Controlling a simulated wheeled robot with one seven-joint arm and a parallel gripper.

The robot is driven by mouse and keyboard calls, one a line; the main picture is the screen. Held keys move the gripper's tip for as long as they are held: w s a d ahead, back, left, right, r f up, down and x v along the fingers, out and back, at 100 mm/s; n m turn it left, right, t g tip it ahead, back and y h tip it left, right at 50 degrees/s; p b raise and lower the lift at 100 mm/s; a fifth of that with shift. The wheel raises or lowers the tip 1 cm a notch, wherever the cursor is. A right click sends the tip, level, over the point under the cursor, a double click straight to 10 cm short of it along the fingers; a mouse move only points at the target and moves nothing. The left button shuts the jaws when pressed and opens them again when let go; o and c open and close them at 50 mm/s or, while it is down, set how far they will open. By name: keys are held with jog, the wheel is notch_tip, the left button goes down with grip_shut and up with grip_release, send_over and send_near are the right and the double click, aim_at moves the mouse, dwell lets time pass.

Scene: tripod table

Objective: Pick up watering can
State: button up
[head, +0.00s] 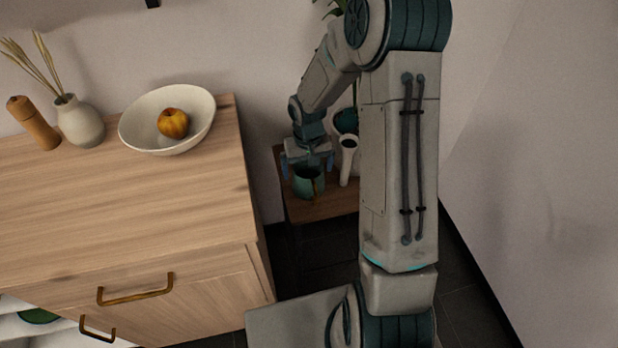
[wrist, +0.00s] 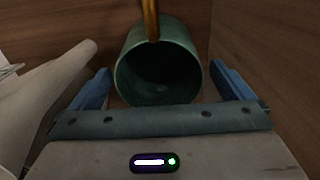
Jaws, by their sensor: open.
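The watering can appears to be the dark green vessel with a gold-brown handle (head: 309,184), standing on a small wooden table (head: 322,209). In the wrist view the green can (wrist: 126,72) shows its round open mouth, with the handle rising at the top of the picture. My gripper (head: 307,166) is over the can, pointing down. Its blue fingers are open, one on each side of the can in the wrist view (wrist: 163,88), with gaps between them and its wall. Whether any finger touches it cannot be told.
A white tapered vessel (head: 348,160) stands close to the right of the can; a pale form (wrist: 60,80) lies near the left finger in the wrist view. A potted plant is partly behind my arm. A wooden cabinet (head: 120,210) with a fruit bowl (head: 140,118) stands at left.

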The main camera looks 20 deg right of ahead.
notch_tip(320, 180, down, 4)
jog(key=shift+r, duration=0.1)
jog(key=c, duration=1.3)
jog(key=shift+o, duration=0.2)
jog(key=shift+r, duration=0.1)
